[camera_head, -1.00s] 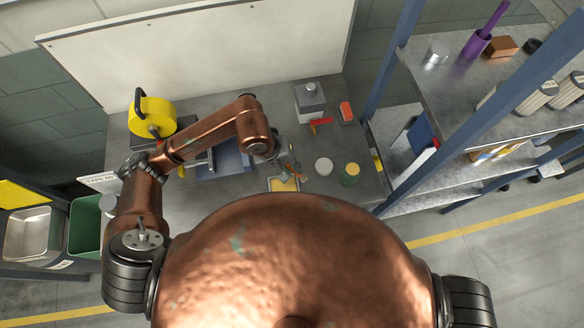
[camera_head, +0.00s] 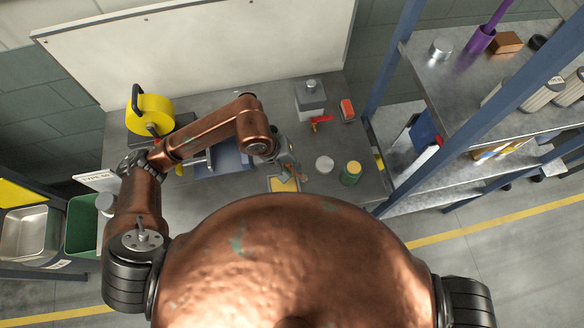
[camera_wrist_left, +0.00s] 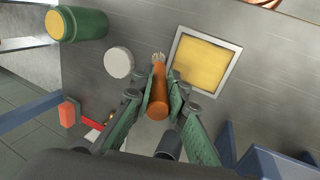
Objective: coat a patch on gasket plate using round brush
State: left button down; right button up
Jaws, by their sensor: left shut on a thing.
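My left gripper (camera_head: 288,174) is over the bench, low beside the gasket plate. In the left wrist view its green fingers (camera_wrist_left: 158,98) are shut on the orange-brown handle of the round brush (camera_wrist_left: 160,88). The pale bristle tip (camera_wrist_left: 158,57) points away from the wrist, near the plate's edge; I cannot tell whether it touches anything. The gasket plate is a yellow square with a pale frame (camera_head: 284,185); it lies flat and also shows in the left wrist view (camera_wrist_left: 205,62). In the head view the brush is mostly hidden by the gripper. My right gripper is out of view.
A white round lid (camera_head: 324,164) and a green jar with a yellow top (camera_head: 350,173) stand right of the gripper. A grey container (camera_head: 310,98), a red valve handle (camera_head: 320,120) and a red block (camera_head: 346,108) are farther back. A blue-posted shelf (camera_head: 450,105) bounds the right.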

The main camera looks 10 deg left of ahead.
pick_arm(q)
jog(key=shift+s+a+b, duration=0.3)
jog(key=shift+a+b, duration=0.3)
jog(key=shift+a, duration=0.4)
jog(key=shift+s+a+b, duration=0.3)
jog(key=shift+a+b, duration=0.25)
jog(key=shift+a, duration=0.4)
jog(key=shift+w+d+b, duration=0.3)
jog(key=shift+d+b, duration=0.45)
jog(key=shift+d, duration=0.25)
jog(key=shift+w+d+b, duration=0.3)
jog(key=shift+d+b, duration=0.4)
jog(key=shift+d, duration=0.25)
jog(key=shift+r, duration=0.1)
jog(key=shift+r+p, duration=1.15)
jog(key=shift+r, duration=1.85)
